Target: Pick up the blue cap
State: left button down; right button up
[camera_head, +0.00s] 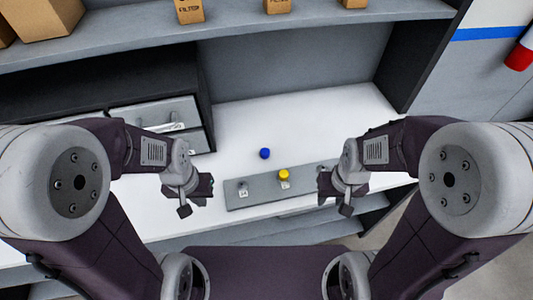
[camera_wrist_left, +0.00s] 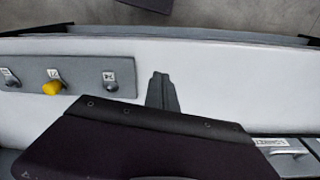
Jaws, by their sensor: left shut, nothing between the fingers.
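The blue cap (camera_head: 265,153) is a small round thing on the white tabletop, just behind the grey stand plate (camera_head: 260,196) in the head view. My left gripper (camera_head: 198,194) is to the left of the plate, apart from the cap. In the left wrist view its fingers (camera_wrist_left: 162,92) are together with nothing between them. The blue cap does not show in that view. My right gripper (camera_head: 335,195) is by the right end of the plate, apart from the cap; its fingers are too small to judge.
A yellow cap (camera_head: 284,174) sits on the middle post of the plate, and it also shows in the left wrist view (camera_wrist_left: 52,88). Grey drawers (camera_head: 158,114) stand at the left. A shelf with boxes (camera_head: 190,11) runs above. The white tabletop (camera_head: 320,122) is clear behind the blue cap.

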aim_at(265, 152)
jog(key=i+l+u, duration=0.1)
jog(key=l, duration=0.4)
jog(key=i+l+u, duration=0.1)
jog(key=l, duration=0.4)
jog(key=l+u, duration=0.1)
jog(key=l, duration=0.4)
jog(key=i, duration=0.05)
